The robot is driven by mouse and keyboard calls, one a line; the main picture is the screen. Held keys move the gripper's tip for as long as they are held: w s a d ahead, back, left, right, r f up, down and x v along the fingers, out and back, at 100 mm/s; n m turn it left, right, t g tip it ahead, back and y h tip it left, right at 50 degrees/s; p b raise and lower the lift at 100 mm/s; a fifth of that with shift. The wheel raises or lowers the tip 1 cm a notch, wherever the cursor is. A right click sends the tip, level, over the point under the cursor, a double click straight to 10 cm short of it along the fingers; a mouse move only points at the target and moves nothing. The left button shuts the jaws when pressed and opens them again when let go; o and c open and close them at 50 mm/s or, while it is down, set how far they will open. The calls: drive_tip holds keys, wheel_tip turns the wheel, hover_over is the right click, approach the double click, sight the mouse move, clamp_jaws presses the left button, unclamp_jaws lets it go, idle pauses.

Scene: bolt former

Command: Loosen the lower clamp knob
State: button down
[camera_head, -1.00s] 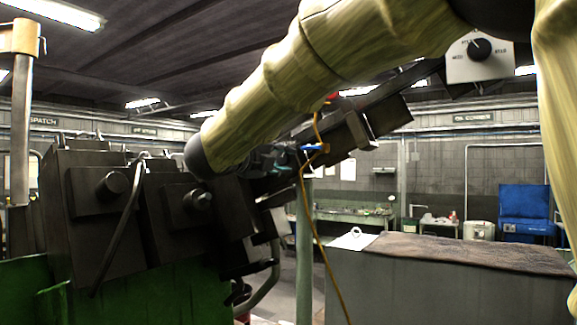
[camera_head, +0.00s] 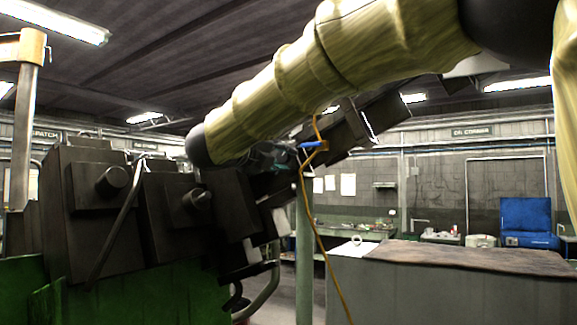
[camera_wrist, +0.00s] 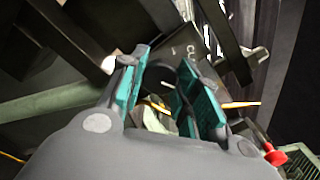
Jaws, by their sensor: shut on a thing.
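My gripper (camera_wrist: 165,92) shows large in the wrist view, with two teal-padded fingers either side of a dark rounded knob (camera_wrist: 160,72). The fingers are closed on it. The view does not clearly show whether it is the lower clamp knob. In the head view my gripper (camera_head: 270,157) is small and dark at the machine's right side, partly behind my sleeved arm. The held knob is hidden there.
The dark machine (camera_head: 90,215) has two round knobs on its front, left (camera_head: 112,180) and right (camera_head: 197,198), and a slanted bar (camera_head: 117,225). An orange cable (camera_head: 312,225) hangs near my arm. A covered bench (camera_head: 440,295) stands at right. A red-capped part (camera_wrist: 272,154) is close to my gripper.

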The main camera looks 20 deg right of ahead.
drive_tip(key=shift+f+m+b, duration=0.1)
drive_tip(key=shift+m+b, duration=0.5)
drive_tip(key=shift+b, duration=0.55)
drive_tip(key=c, duration=0.9)
unclamp_jaws()
drive_tip(key=shift+s, duration=0.1)
drive_tip(key=shift+b+v, duration=1.15)
drive_tip(key=shift+v, duration=2.8)
